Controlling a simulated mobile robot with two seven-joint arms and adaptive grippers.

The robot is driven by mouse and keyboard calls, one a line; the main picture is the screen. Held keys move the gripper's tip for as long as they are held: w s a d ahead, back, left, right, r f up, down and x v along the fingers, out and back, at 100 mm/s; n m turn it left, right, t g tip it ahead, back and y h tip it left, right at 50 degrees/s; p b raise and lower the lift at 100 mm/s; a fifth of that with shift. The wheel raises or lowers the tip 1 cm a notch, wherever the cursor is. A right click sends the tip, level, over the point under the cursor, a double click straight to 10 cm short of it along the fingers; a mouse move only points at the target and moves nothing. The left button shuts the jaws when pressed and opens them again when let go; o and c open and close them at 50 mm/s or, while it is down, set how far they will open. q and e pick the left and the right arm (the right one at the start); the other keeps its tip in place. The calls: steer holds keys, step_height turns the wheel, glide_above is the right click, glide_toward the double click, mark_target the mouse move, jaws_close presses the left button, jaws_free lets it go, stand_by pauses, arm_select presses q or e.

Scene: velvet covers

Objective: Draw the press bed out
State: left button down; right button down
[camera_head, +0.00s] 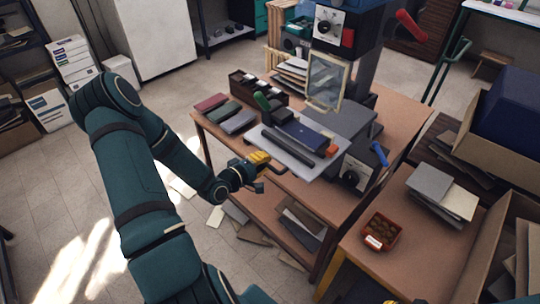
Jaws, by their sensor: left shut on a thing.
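The press bed (268,143) is a pale grey plate sticking out to the left from the press (350,125) on the brown table. My left gripper (262,165), with yellow parts, is at the bed's near left edge. It is shut on what seems to be the bed's dark handle (277,171); the fingers partly hide the grip. My right gripper is not clearly seen.
Red, green and grey covers (222,111) and a dark compartment box (258,88) lie behind the bed. A framed pane (327,82) stands before the press. A blue lever (379,153) juts out at right. A red tray (380,232) sits on the near right table.

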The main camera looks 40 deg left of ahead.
arm_select(q)
steer(key=shift+s+f, duration=0.1)
steer(key=shift+s, duration=0.1)
steer(key=c, duration=1)
jaws_free()
steer(key=v, duration=1.2)
steer(key=shift+d, duration=0.1)
